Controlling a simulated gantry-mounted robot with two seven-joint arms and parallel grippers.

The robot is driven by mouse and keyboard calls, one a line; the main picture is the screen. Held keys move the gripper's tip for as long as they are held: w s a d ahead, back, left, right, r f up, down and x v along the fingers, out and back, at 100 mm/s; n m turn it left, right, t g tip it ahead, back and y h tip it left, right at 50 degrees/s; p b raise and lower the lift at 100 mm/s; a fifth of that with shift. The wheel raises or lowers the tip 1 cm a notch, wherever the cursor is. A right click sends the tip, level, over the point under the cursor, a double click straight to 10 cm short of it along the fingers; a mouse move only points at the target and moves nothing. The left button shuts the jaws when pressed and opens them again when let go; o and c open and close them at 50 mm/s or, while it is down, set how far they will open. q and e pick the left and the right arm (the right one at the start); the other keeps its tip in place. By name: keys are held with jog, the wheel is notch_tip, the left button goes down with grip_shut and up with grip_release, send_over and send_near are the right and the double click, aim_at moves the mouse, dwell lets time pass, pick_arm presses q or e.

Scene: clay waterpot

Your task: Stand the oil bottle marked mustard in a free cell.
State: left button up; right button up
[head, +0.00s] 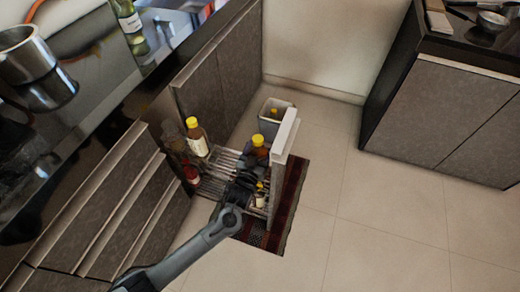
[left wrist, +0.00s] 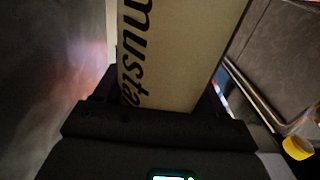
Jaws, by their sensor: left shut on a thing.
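The mustard bottle (left wrist: 170,55) fills the middle of the left wrist view, with dark letters reading "musta" on a pale label. My left gripper (left wrist: 160,120) is shut on it. In the head view my left gripper (head: 243,182) is over the pull-out rack (head: 212,184), among the bottles. It hides much of what it holds there, so I cannot tell whether the bottle's base touches the rack. A yellow-capped bottle (head: 196,143) stands at the rack's inner end. Another yellow-capped bottle (head: 259,148) is just behind the gripper. My right gripper is not in view.
A pale-labelled bottle (head: 260,200) is near the rack's front panel (head: 284,138). A red-topped jar (head: 191,174) is at the near left. A grey bin (head: 270,108) stands behind, and a dark red mat (head: 292,190) lies below. Open floor (head: 380,215) extends right.

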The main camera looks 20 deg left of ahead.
pick_arm(q)
jog(key=shift+r, duration=0.1)
jog(key=o, duration=1.5)
jog(key=shift+o, duration=0.2)
jog(key=shift+s+p, duration=0.45)
jog(key=shift+s, duration=0.15)
jog(key=s+p, duration=0.4)
jog(key=s, duration=0.5)
jog(key=shift+s+p, duration=0.25)
jog(key=shift+p, duration=0.05)
